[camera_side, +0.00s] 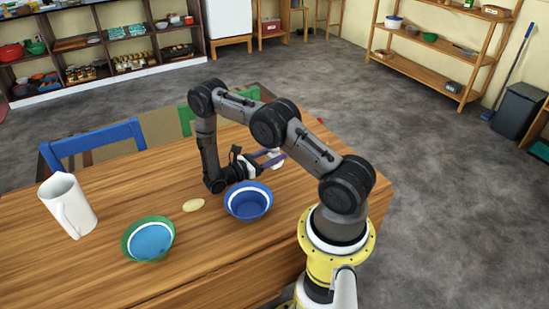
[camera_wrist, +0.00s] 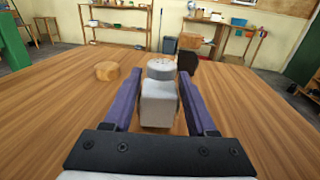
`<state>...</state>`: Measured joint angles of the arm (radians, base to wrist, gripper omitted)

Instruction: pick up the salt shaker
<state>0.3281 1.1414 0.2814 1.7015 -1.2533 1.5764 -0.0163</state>
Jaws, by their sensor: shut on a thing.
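The salt shaker (camera_wrist: 159,100) is pale grey-white with a lighter round top that has small holes. In the wrist view it stands between the two purple fingers of my gripper (camera_wrist: 160,74), near their tips. My gripper is shut on it. In the side view, my gripper (camera_side: 272,158) reaches low over the far part of the table, behind the blue bowl. The white shaker (camera_side: 277,155) shows there at the fingers, partly hidden. I cannot tell whether its base touches the table.
A blue bowl (camera_side: 248,203) stands close to my gripper. A green bowl (camera_side: 150,240), a pale oval thing (camera_side: 193,205) and a white pitcher (camera_side: 68,206) are further left. A short wooden round piece (camera_wrist: 107,71) and a dark, wood-topped object (camera_wrist: 188,52) show in the wrist view.

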